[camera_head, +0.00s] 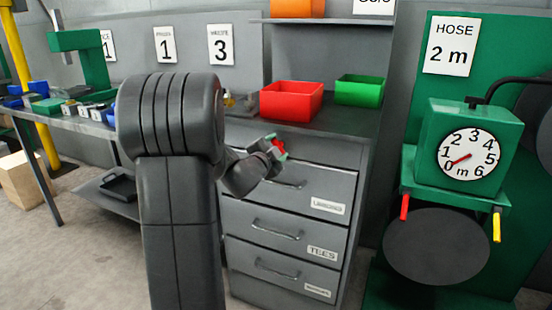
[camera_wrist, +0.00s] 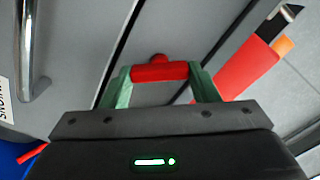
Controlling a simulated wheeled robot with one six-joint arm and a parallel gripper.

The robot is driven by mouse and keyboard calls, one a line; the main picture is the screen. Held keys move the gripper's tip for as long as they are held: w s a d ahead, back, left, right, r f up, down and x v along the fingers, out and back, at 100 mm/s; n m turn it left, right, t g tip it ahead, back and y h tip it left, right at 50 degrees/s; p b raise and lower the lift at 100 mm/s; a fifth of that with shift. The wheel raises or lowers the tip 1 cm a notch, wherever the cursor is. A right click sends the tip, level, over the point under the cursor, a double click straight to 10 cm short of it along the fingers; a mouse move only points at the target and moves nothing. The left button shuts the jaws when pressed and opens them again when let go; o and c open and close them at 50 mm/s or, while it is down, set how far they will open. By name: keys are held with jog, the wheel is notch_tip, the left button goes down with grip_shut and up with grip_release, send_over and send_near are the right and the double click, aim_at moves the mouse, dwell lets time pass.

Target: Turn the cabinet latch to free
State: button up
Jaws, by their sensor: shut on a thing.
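The cabinet latch is a small red bar (camera_wrist: 160,73) with a round red knob behind it, set by a dark diagonal gap in the grey cabinet front. My gripper (camera_wrist: 160,88) has its two green fingers at the bar's two ends, shut on it. In the head view my gripper (camera_head: 275,148) is at the upper front of the grey drawer cabinet (camera_head: 262,205), with a bit of red latch (camera_head: 279,147) between its fingers. My arm hides the cabinet's left part. I cannot tell the latch's turn position from the marks in view.
A red bin (camera_head: 291,100) and a green bin (camera_head: 360,89) stand on the cabinet top. Drawer handles (camera_head: 277,230) stick out of the front. A green hose stand with a dial (camera_head: 469,154) is to the right. A workbench is at left.

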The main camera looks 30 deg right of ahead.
jog(key=shift+f+m+b, duration=0.15)
jog(key=shift+m+b, duration=2.4)
jog(key=shift+m, duration=0.95)
jog(key=o, duration=1)
jog(key=p+v, duration=0.1)
jog(key=v, duration=1.2)
jog(key=shift+s+a, duration=0.25)
jog(key=shift+s, duration=0.05)
